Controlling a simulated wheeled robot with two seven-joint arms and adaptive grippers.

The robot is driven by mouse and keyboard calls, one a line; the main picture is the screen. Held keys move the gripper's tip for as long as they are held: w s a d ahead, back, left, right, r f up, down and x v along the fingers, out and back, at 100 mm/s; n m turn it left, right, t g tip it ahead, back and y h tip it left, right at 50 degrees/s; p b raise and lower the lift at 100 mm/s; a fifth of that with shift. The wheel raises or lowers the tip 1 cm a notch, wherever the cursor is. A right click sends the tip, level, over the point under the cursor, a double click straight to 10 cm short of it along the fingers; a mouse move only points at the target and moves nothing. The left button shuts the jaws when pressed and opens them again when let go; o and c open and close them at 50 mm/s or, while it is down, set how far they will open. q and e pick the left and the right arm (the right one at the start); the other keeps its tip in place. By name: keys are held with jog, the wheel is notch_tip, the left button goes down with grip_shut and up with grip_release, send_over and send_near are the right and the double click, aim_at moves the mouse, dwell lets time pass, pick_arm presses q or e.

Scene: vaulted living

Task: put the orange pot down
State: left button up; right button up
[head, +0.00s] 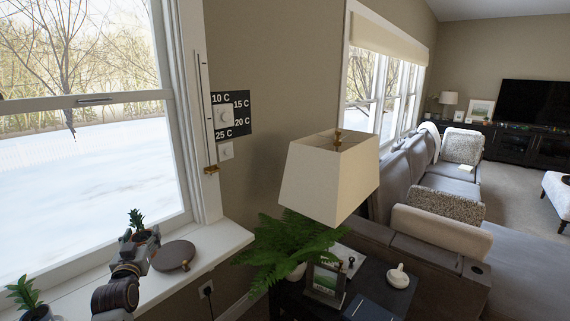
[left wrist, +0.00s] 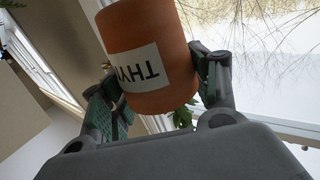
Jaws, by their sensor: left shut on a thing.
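The orange pot (left wrist: 150,50) fills the middle of the left wrist view, with a white label reading "THY" upside down in that picture. Green leaves (left wrist: 183,117) show at its lower edge there. My left gripper (left wrist: 155,85) has a finger on each side of it and is shut on it. In the head view the pot's plant (head: 136,219) stands up above my left gripper (head: 140,240), over the white window sill (head: 218,240). I cannot tell whether the pot's base touches the sill. My right gripper is not in view.
A round brown disc (head: 173,256) lies on the sill just right of the gripper. Another potted plant (head: 27,292) stands at the lower left. A fern (head: 290,247) and a lamp (head: 330,178) stand on a dark table beyond the sill's right end.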

aim_at(132, 239)
pick_arm(q)
jog(key=shift+a+r, duration=4.8)
jog(key=shift+r, duration=2.25)
jog(key=d+f+h, duration=0.1)
jog(key=d+f, duration=0.1)
jog(key=f, duration=0.1)
jog(key=s+d+f+m+h, duration=0.1)
jog(key=d+f, duration=0.2)
jog(key=f, duration=0.1)
jog(key=d+f+m+h, duration=0.1)
jog(key=d+f, duration=0.1)
jog(key=f, duration=0.2)
jog(key=shift+s+d+f+t, duration=0.15)
jog(key=shift+s+t, duration=0.1)
jog(key=shift+t, duration=0.05)
jog(key=s+d+f+m+h, duration=0.2)
jog(key=s+d+f+h, duration=0.2)
jog(key=s+d+f, duration=0.3)
jog(key=s+d+f+m+g+h, duration=0.1)
jog(key=s+d+f+m+h, duration=0.2)
jog(key=s+d+f, duration=0.4)
jog(key=d+f, duration=0.3)
jog(key=f, duration=0.5)
jog(key=shift+d+f+h, duration=0.25)
jog(key=shift+d+h, duration=0.15)
jog(key=shift+s+d, duration=0.15)
jog(key=shift+d, duration=0.05)
